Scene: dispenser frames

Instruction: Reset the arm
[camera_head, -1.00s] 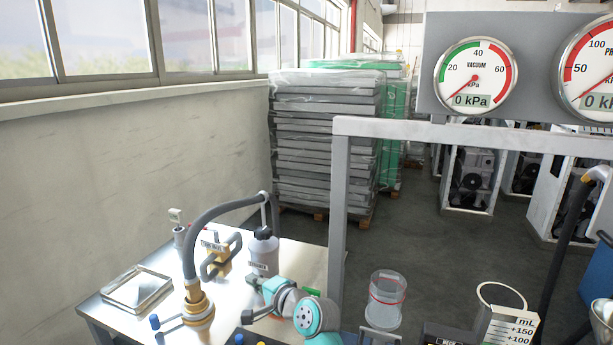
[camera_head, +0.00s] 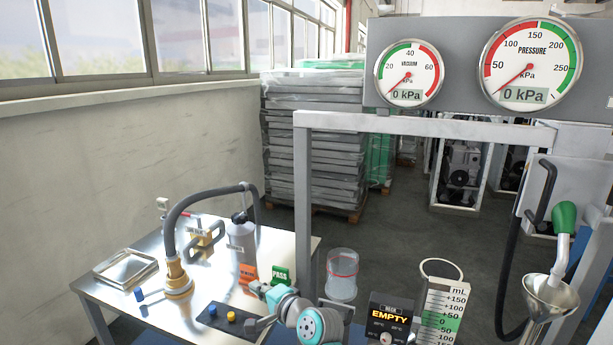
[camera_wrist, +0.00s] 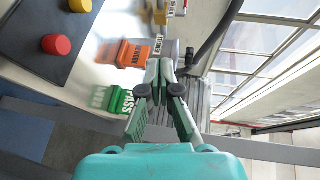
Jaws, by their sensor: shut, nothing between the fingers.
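My gripper (camera_wrist: 163,76) is shut and empty in the wrist view, its grey and teal fingers meeting at the tips. Beyond it are an orange block (camera_wrist: 133,53) and a green PASS block (camera_wrist: 114,101) on the shiny table. In the head view, the teal and grey joints of my arm (camera_head: 318,326) show low in the middle, in front of the table. The fingers cannot be made out clearly there.
The steel table (camera_head: 215,290) carries a brass fitting with a hose (camera_head: 177,281), a grey bottle (camera_head: 242,240), a tray (camera_head: 126,268) and a button box (camera_head: 230,318). A grey frame (camera_head: 303,215), clear cylinder (camera_head: 342,277), EMPTY display (camera_head: 389,316) and funnel (camera_head: 550,297) stand to the right.

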